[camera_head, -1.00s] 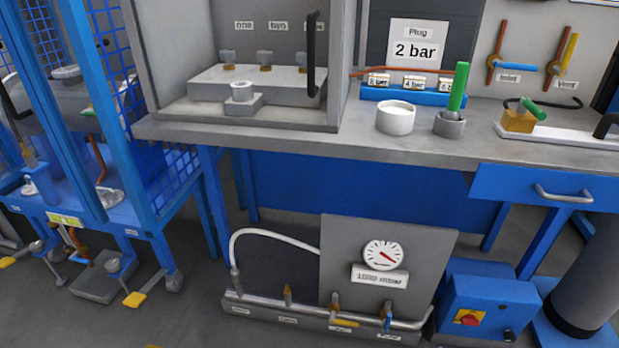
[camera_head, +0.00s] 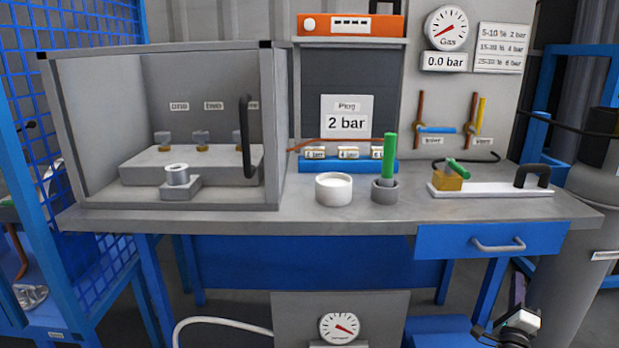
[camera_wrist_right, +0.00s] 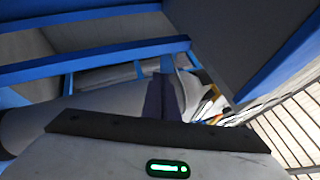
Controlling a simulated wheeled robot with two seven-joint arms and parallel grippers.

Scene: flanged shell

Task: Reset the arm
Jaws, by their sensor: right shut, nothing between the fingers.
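My left gripper is not in the head view. The task names no object.
The blue drawer (camera_head: 450,240) is shut. A grey cylinder (camera_head: 588,230) stands at right.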

